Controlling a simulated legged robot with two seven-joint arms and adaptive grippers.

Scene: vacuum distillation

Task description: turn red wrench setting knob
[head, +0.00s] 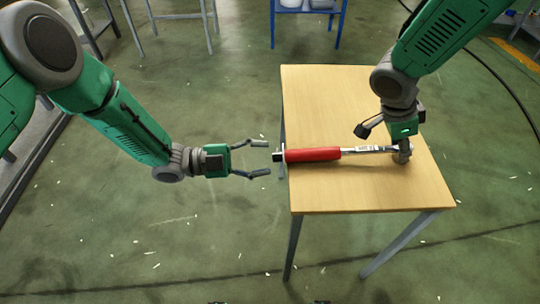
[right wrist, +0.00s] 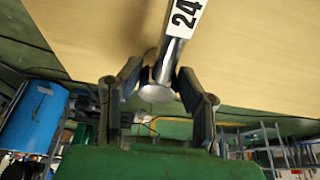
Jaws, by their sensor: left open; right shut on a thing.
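The red-handled wrench (head: 315,155) lies across the wooden table, its handle end at the table's left edge. Its dark setting knob (head: 277,157) sticks out past that edge. My left gripper (head: 265,157) is open, pointing right, with its two fingertips just left of the knob and apart from it. My right gripper (head: 402,153) comes down from above and is shut on the metal head end of the wrench. In the right wrist view the silver end of the wrench (right wrist: 158,92) sits between the fingers, with a white "24" label (right wrist: 186,14) on the shaft.
The wooden table (head: 330,95) is otherwise bare. A blue-framed stand (head: 308,12) with white containers is at the back. A blue barrel (right wrist: 33,118) shows in the right wrist view. The floor left of the table is open, with small white scraps.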

